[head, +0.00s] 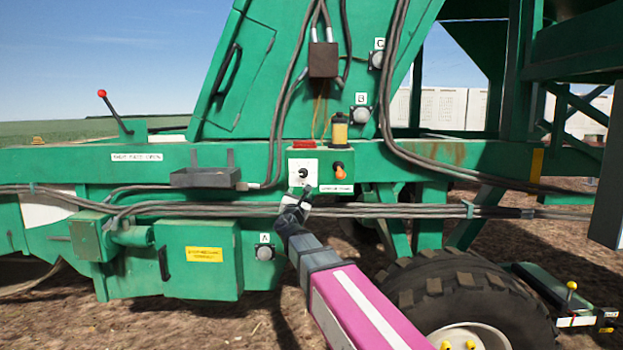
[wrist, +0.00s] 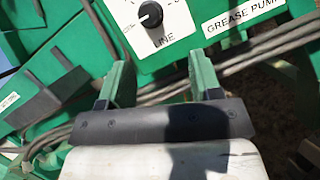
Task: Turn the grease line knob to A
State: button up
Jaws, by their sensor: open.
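The grease line knob (wrist: 151,15) is a round black knob with a light pointer mark on a white plate (wrist: 170,35) marked LINE. The setting it points to is too small to read. In the head view my gripper (head: 300,197) is just below the knob, against the cable bundle in the picture.
A GREASE PUMP label (wrist: 243,12) is right of the plate. Cables (head: 400,211) run across below the knob. A small tray (head: 205,177) juts out to the left.

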aim_at(303, 176)
jog(key=shift+n+t+y, duration=0.3)
jog(key=shift+n, duration=0.2)
jog(key=x, duration=0.7)
jog(key=r+x, duration=0.1)
jog(key=x, duration=0.3)
jog(key=shift+s+a, duration=0.2)
jog(key=shift+a, duration=0.2)
jog(key=shift+f, duration=0.1)
jog(key=c, duration=0.9)
